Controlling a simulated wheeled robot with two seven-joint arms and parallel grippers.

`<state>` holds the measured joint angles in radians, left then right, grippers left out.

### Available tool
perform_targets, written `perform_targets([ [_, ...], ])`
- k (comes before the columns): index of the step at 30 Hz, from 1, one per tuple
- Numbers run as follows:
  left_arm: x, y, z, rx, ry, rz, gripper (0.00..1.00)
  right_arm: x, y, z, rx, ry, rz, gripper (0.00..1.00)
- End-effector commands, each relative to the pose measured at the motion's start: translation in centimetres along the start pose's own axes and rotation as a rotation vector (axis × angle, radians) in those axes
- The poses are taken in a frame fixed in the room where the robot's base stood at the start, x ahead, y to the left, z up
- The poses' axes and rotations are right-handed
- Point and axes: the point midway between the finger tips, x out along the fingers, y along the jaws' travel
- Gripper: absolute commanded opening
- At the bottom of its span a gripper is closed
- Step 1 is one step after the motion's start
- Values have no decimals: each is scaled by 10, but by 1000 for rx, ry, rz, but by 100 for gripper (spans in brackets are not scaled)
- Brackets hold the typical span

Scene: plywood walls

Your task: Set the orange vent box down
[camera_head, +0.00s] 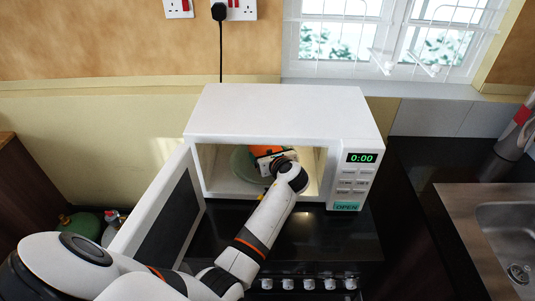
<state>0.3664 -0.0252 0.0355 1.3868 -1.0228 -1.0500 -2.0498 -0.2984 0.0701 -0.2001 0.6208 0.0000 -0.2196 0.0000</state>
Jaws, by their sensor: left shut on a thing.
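The orange vent box (264,150) shows as a small orange patch inside the white microwave (283,104), above the pale green turntable plate (241,164). My left gripper (271,160) reaches in through the open front and is shut on the orange vent box. My gripper and wrist hide most of the box, and I cannot tell whether it touches the plate. The microwave door (163,215) stands open to the left. My right gripper is not in view.
The microwave stands on a black counter or hob (315,240) with several knobs along its front. A metal sink (506,232) is at the right. A green bottle-like thing (79,225) stands at the lower left. My left forearm passes close to the open door.

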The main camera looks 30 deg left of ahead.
Motion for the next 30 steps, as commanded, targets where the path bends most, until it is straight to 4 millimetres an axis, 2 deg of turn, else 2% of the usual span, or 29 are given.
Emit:
perform_targets([
  [1, 1, 0, 0, 1, 3, 0, 16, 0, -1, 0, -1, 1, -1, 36],
  [2, 1, 0, 1, 1, 1, -1, 89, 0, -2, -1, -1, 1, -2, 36],
  [4, 1, 0, 1, 0, 1, -1, 100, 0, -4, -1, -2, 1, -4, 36],
  [14, -3, 0, -3, -2, 2, 1, 100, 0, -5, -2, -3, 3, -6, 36],
  [17, -17, 0, -2, -2, 2, 2, 100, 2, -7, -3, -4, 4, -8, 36],
  [24, -68, 0, 0, -3, 1, 3, 100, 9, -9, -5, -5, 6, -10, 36],
  [30, -104, 0, -1, -2, 1, 1, 100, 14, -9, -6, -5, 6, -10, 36],
])
